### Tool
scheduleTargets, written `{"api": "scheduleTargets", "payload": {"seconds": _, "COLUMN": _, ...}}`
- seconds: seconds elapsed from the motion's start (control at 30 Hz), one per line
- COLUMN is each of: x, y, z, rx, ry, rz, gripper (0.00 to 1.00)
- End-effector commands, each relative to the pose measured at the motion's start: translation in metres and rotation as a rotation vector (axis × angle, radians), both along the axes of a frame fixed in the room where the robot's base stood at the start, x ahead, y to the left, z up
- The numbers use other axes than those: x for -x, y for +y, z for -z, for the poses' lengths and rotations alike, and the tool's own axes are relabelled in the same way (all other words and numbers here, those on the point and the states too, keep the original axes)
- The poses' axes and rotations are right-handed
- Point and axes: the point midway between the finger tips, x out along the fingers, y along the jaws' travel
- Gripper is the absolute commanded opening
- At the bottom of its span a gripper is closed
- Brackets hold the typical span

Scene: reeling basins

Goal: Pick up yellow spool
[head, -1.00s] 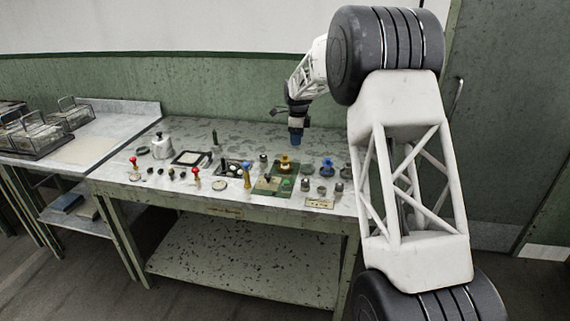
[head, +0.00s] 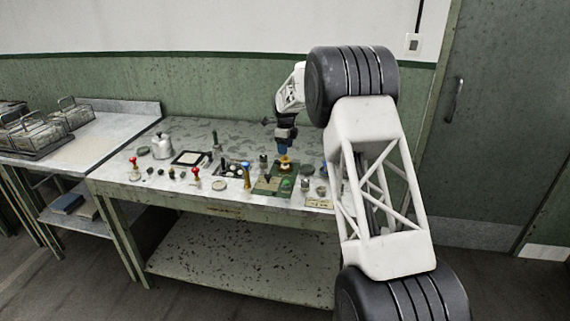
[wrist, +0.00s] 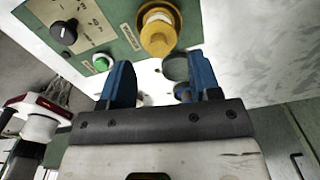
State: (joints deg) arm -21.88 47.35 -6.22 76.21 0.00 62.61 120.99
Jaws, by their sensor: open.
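In the wrist view the yellow spool (wrist: 158,38) shows whole at top centre, just beyond the fingertips. My gripper (head: 283,150) hangs above the spool in the head view, blue fingers pointing down. In the wrist view my gripper (wrist: 160,70) has its two blue fingers wide apart with nothing held. The spool does not appear to be touched. The exact height gap is hard to judge.
The green board (head: 268,187) carries a green button (wrist: 102,64) and a black knob (wrist: 64,32). The blue-topped handle (head: 246,172), red-topped handles (head: 196,175) and small metal parts crowd the workbench (head: 130,180). A white kettle-like pot (head: 162,148) stands farther left. The back strip is clearer.

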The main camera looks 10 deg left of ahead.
Motion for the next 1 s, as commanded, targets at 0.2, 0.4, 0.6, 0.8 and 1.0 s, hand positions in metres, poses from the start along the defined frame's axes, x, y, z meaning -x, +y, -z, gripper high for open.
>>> {"api": "scheduleTargets", "payload": {"seconds": 0.2, "x": 0.000, "y": 0.000, "z": 0.018, "rx": 0.001, "ry": 0.002, "rz": 0.000, "gripper": 0.57}}
{"api": "scheduleTargets", "payload": {"seconds": 0.4, "x": 0.000, "y": 0.000, "z": 0.021, "rx": 0.000, "ry": 0.000, "rz": 0.000, "gripper": 0.57}}
{"api": "scheduleTargets", "payload": {"seconds": 0.6, "x": 0.000, "y": 0.000, "z": 0.022, "rx": 0.000, "ry": 0.001, "rz": 0.000, "gripper": 0.57}}
{"api": "scheduleTargets", "payload": {"seconds": 0.8, "x": 0.001, "y": 0.000, "z": 0.032, "rx": 0.001, "ry": 0.002, "rz": -0.001, "gripper": 0.57}}
{"api": "scheduleTargets", "payload": {"seconds": 1.0, "x": 0.002, "y": 0.001, "z": 0.052, "rx": 0.001, "ry": 0.002, "rz": -0.001, "gripper": 0.57}}
